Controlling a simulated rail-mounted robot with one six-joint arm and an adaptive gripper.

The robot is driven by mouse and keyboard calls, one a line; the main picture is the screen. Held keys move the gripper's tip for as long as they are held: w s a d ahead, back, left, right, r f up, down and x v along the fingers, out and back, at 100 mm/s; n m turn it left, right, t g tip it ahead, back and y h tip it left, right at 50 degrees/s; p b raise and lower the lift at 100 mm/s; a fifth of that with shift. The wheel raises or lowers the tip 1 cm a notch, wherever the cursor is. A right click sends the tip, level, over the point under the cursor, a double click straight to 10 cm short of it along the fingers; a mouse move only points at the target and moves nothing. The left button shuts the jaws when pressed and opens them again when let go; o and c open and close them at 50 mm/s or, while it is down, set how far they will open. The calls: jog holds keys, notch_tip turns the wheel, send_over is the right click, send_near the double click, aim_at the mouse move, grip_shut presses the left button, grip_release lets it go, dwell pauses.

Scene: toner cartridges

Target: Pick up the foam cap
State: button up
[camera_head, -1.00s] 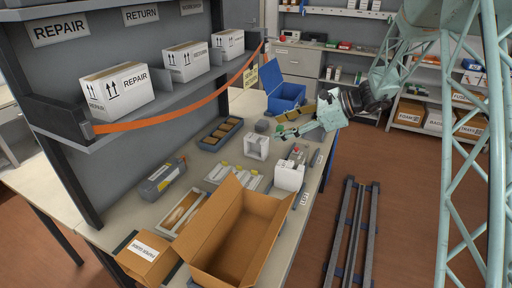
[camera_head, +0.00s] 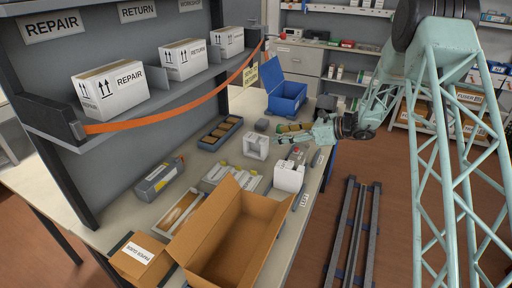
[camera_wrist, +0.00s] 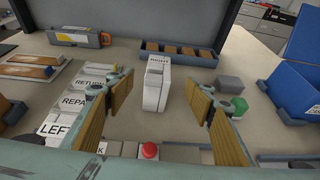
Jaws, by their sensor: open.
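A pale, upright block with an opening in its side, which looks like the foam cap (camera_head: 257,147), stands on the bench in the head view. In the wrist view this foam cap (camera_wrist: 153,88) stands ahead, framed between the fingers, with a small dark-lettered label at its top. My gripper (camera_head: 284,129) is to the right of it and a little beyond it in the head view. In the wrist view my gripper (camera_wrist: 158,92) has its two amber-padded fingers spread wide, with nothing between the pads. The fingers do not appear to touch the cap.
An open blue bin (camera_head: 290,91) and a grey block (camera_wrist: 230,84) lie to the right in the wrist view. A compartment tray (camera_wrist: 174,50) is behind the cap. A red button (camera_wrist: 149,151) is close below my gripper. An open carton (camera_head: 206,236) stands at the front.

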aim_at(258, 137)
dwell(0.3)
jog(key=shift+b+x, duration=0.6)
jog(key=shift+x, duration=3.7)
jog(key=shift+s+f, duration=0.1)
jog(key=shift+f, duration=0.05)
jog(key=shift+b+x, duration=0.65)
jog(key=shift+x, duration=1.9)
jog(key=shift+s+f, duration=0.1)
jog(key=shift+c, duration=0.9)
jog(key=c, duration=0.7)
